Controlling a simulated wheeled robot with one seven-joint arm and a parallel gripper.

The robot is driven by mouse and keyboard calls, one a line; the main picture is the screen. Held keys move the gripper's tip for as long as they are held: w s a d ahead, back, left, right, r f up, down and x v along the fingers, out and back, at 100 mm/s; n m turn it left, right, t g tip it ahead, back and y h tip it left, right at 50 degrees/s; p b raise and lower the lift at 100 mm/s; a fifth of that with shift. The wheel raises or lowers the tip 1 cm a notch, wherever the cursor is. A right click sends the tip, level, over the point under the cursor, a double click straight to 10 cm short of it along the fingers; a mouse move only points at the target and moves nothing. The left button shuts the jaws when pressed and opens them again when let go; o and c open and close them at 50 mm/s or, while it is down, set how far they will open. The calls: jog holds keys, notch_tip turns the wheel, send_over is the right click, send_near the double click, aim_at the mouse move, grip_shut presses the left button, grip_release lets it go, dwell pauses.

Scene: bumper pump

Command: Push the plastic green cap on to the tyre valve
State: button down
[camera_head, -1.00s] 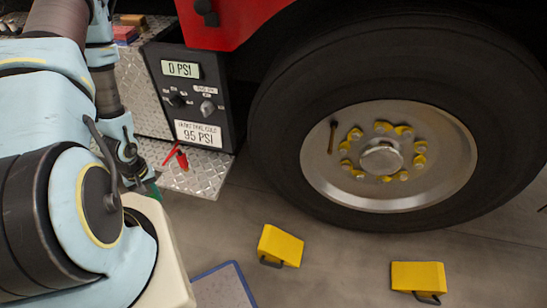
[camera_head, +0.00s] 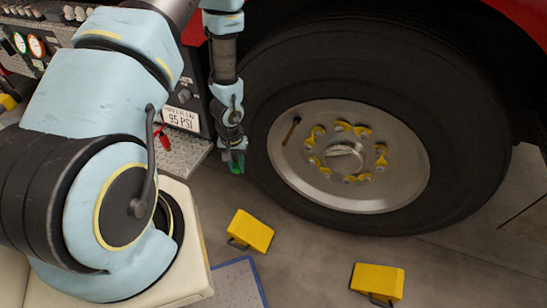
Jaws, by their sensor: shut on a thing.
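My gripper (camera_head: 232,160) is shut on the green cap (camera_head: 237,167), which shows at its fingertips. The gripper points down in front of the tyre's left side. The tyre valve (camera_head: 291,130) is a thin dark stem on the upper left of the silver wheel rim (camera_head: 400,180). The cap is left of the valve and lower in the picture, apart from it. The fingers are small here and partly hide the cap.
The black tyre (camera_head: 470,130) stands under a red vehicle body. Two yellow wheel chocks, one (camera_head: 251,230) nearer the tyre's left and one (camera_head: 378,281) at the bottom right, lie on the floor. A pressure panel (camera_head: 181,118) and a red object (camera_head: 164,139) are left of my gripper.

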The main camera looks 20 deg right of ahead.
jog(key=s+d+r+m+p, duration=0.1)
jog(key=s+d+r+m, duration=0.15)
jog(key=d, duration=0.25)
jog(key=s+d+r+m+p, duration=0.1)
jog(key=s+d, duration=0.2)
jog(key=d, duration=0.2)
jog(key=w+d, duration=0.4)
jog(key=shift+w+d+p, duration=0.35)
jog(key=shift+p, duration=0.1)
jog(key=shift+w+d+b, duration=0.45)
jog(key=shift+w+b, duration=0.05)
dwell(2.1)
jog(key=c, duration=0.6)
grip_release()
jog(key=shift+r, duration=0.1)
